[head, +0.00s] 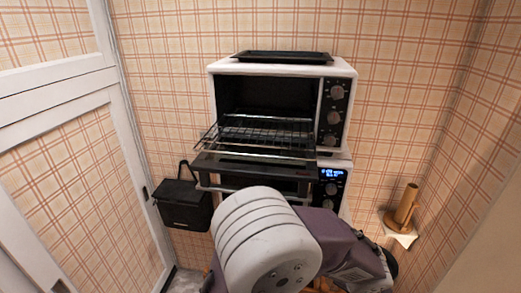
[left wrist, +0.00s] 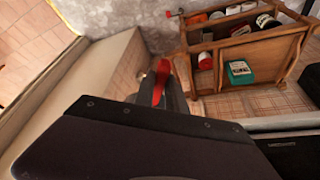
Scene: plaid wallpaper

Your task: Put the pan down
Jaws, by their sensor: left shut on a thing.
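In the left wrist view my left gripper (left wrist: 166,92) is shut on a narrow red thing (left wrist: 158,82). It looks like a handle, but I cannot tell whether it belongs to the pan. The dark gripper body hides most of what lies beyond it. No pan shape shows clearly in the grip. In the head view a flat black tray (head: 282,56) lies on top of the upper white oven (head: 341,75). My right gripper is not in view.
A wire rack (head: 258,138) sticks out of the open upper oven, above a second oven (head: 333,180). A black box (head: 185,204) hangs at left, and a wooden holder (head: 404,208) is at right. A wooden cabinet (left wrist: 245,48) with bottles shows in the left wrist view.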

